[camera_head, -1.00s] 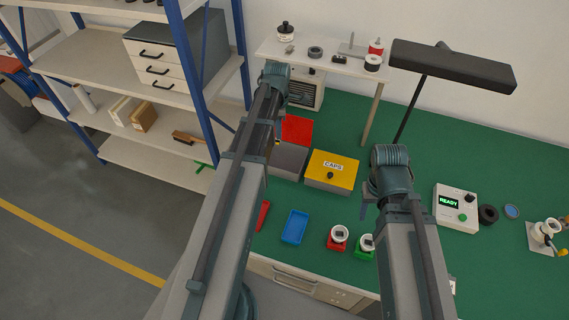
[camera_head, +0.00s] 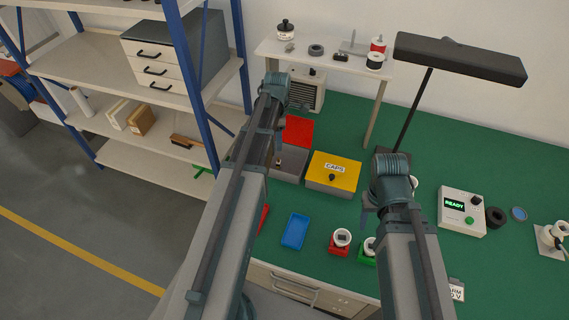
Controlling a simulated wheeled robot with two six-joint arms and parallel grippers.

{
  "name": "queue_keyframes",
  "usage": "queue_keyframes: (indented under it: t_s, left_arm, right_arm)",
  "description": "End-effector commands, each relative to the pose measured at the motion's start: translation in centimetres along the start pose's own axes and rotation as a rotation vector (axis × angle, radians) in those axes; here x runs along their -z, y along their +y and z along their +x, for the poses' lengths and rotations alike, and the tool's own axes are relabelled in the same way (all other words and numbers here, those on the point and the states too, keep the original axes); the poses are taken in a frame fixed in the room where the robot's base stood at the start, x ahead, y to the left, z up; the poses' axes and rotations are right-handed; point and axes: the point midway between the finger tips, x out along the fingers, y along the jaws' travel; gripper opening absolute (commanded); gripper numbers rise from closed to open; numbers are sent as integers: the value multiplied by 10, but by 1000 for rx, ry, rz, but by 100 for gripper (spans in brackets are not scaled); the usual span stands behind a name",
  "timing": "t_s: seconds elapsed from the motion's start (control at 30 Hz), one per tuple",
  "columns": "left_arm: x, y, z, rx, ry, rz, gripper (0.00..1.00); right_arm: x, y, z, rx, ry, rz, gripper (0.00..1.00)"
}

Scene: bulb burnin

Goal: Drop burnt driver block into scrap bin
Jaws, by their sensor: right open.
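A grey bin (camera_head: 290,163) with a raised red lid (camera_head: 298,131) stands on the green bench beside the yellow box; it may be the scrap bin. I cannot make out the burnt driver block. My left arm reaches over the bench to the bin. A small part of my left gripper (camera_head: 278,155) seems to show at the bin's left side, but the arm hides most of it and anything it holds. My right gripper (camera_head: 367,204) is mostly behind its own arm, above the bench near the green holder. It is open.
A yellow CAPS box (camera_head: 333,172), a blue tray (camera_head: 295,230), a red holder (camera_head: 339,248) and a green holder (camera_head: 367,258) with white pieces are on the bench. A READY tester (camera_head: 461,210) stands right. A black lamp (camera_head: 460,58) overhangs the bench; a raised shelf (camera_head: 330,62) is behind.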

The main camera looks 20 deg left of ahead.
Motion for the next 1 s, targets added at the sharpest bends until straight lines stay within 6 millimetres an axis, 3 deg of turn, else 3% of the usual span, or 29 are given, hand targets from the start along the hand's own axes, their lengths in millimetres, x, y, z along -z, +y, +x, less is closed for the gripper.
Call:
queue_keyframes:
  t_s: [0.27, 0.47, 1.0]
  left_arm:
    - [0, 0, -3, 0, 0, 0, 46]
    - [0, 0, -16, 0, 0, 0, 46]
    - [0, 0, -94, 0, 0, 0, 46]
  right_arm:
    - [0, 0, -3, 0, 0, 0, 55]
    - [-1, 2, -16, 0, 0, 0, 55]
    - [-6, 9, -93, 0, 0, -2, 55]
